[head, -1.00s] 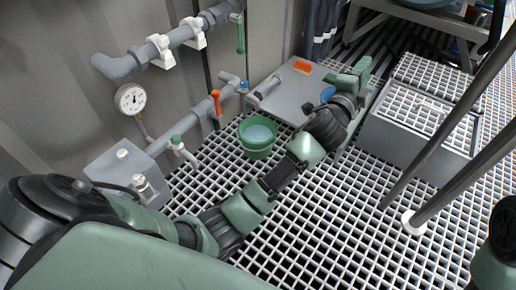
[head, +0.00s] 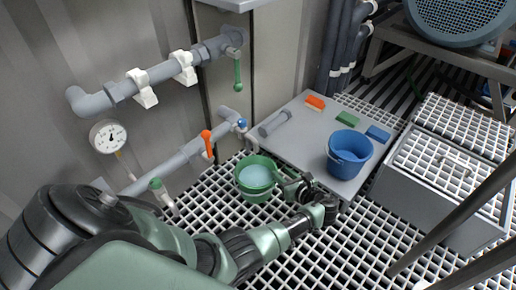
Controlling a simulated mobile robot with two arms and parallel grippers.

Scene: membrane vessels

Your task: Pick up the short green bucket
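The short green bucket (head: 245,191) stands on the white floor grating, just left of the grey platform's near corner. Its pale blue inside shows from above. My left gripper (head: 288,183) is at the right side of the bucket, with its green fingers at or very near the rim. Whether they touch the rim, and how far apart they are, I cannot make out. The bucket's lower right side is partly covered by the gripper. My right gripper is not in view.
A taller blue bucket (head: 349,153) stands on the grey platform (head: 293,136), with orange (head: 315,102), green (head: 347,118) and blue (head: 378,133) blocks. Pipes with an orange-handled valve (head: 207,143) run behind the green bucket. A grated box (head: 440,165) is on the right.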

